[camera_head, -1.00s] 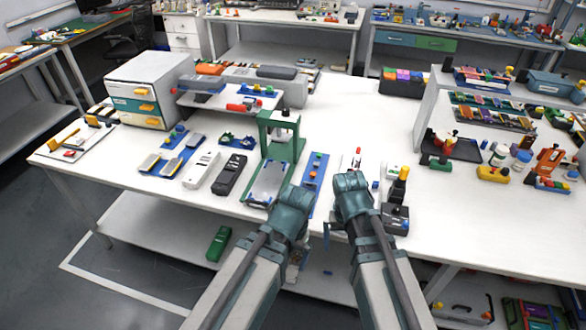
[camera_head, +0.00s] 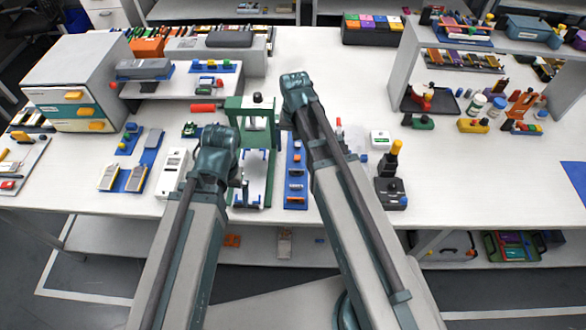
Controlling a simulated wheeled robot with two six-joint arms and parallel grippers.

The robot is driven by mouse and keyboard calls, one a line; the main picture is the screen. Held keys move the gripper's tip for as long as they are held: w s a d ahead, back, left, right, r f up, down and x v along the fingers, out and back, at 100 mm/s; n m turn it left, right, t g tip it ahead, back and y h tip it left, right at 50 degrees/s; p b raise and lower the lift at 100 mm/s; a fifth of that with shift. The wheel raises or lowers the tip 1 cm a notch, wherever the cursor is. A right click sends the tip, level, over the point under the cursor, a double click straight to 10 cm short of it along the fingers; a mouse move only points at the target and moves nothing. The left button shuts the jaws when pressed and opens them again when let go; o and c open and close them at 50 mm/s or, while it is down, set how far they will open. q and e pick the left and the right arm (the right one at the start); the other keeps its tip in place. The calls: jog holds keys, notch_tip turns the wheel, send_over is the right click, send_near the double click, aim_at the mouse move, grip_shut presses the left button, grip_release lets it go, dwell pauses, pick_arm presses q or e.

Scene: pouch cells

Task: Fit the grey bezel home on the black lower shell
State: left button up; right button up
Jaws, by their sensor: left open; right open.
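A long pale grey piece with cut-outs (camera_head: 172,172), which looks like the bezel, lies on the bench left of my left arm. The black lower shell is not clearly visible; my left arm covers the spot to the right of the pale piece. My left gripper (camera_head: 218,155) is open, over that spot, beside a green press (camera_head: 250,106); its fingertips are mostly hidden behind the wrist. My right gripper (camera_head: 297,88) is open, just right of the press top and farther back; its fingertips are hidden. I see nothing held in either gripper.
A blue strip of small parts (camera_head: 296,185) lies right of the press. Blue trays with flat plates (camera_head: 135,178) lie to the left. A black box with a yellow-topped knob (camera_head: 391,190) stands right of my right arm. The bench's back middle is clear.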

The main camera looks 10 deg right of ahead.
jog(key=b, duration=0.8)
send_over(297, 172)
jog(key=f, duration=0.5)
jog(key=a+f, duration=0.1)
jog(key=f, duration=0.2)
jog(key=shift+s+f, duration=0.1)
jog(key=shift+f, duration=0.25)
jog(key=f+b, duration=0.1)
jog(key=b, duration=0.1)
jog(key=f+b, duration=0.1)
jog(key=f, duration=0.1)
jog(key=d+f+b, duration=0.1)
jog(key=f+b, duration=0.1)
jog(key=shift+w+f+b, duration=0.1)
jog(key=shift+w+b, duration=0.15)
jog(key=shift+b, duration=0.05)
jog(key=shift+c, duration=0.2)
jog(key=c, duration=1.3)
jog(key=shift+r+p, duration=0.3)
jog(key=shift+p, duration=0.05)
